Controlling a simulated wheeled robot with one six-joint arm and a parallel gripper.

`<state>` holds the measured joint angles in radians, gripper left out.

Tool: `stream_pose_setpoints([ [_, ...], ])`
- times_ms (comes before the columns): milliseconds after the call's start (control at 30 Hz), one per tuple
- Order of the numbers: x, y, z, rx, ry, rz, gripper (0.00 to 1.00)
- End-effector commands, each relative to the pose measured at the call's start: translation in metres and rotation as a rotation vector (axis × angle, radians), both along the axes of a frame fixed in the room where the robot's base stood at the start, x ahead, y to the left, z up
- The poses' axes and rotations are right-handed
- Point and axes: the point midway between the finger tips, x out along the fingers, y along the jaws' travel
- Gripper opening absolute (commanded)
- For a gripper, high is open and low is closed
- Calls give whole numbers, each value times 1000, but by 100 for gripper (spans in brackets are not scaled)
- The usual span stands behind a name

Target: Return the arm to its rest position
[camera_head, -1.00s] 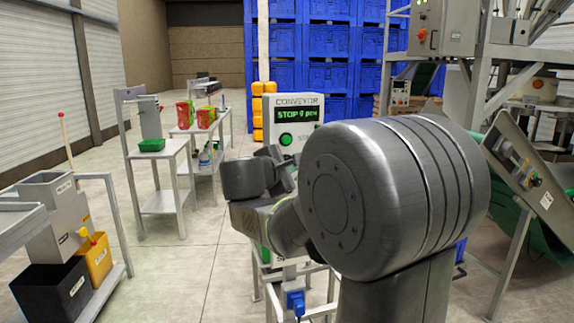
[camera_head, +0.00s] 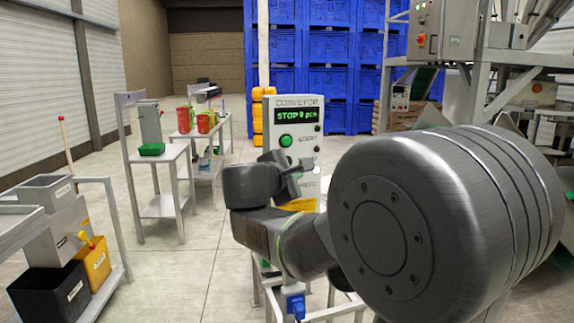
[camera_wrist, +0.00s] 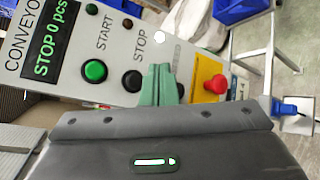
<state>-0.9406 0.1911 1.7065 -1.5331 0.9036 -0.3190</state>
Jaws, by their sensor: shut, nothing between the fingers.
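My arm fills the lower right of the head view, its large grey joint close to the camera and its wrist bent in front of the conveyor control box (camera_head: 292,103). My gripper (camera_wrist: 160,72) shows in the wrist view with its green fingers together and nothing between them. The control box also fills much of the wrist view (camera_wrist: 122,73), tilted, with a "STOP 0 pcs" display. Its green START button, dark STOP button and red emergency knob (camera_wrist: 216,84) on yellow lie beyond the fingers. I cannot tell the exact gap to the panel.
A metal stand with a green tray (camera_head: 151,149) and a table with red containers (camera_head: 185,118) stand left of centre. Black (camera_head: 48,293) and yellow bins are at the lower left. Blue crates (camera_head: 330,80) are stacked behind. Machinery stands at the right. The floor at centre left is clear.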

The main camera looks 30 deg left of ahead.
Motion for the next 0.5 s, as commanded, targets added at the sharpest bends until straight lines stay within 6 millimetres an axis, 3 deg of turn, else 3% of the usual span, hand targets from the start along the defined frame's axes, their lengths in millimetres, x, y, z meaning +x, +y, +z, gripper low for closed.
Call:
stream_pose_setpoints([
  [333,14,14,2,-1,0,-1,0],
  [500,11,11,6,-2,2,-1,0],
])
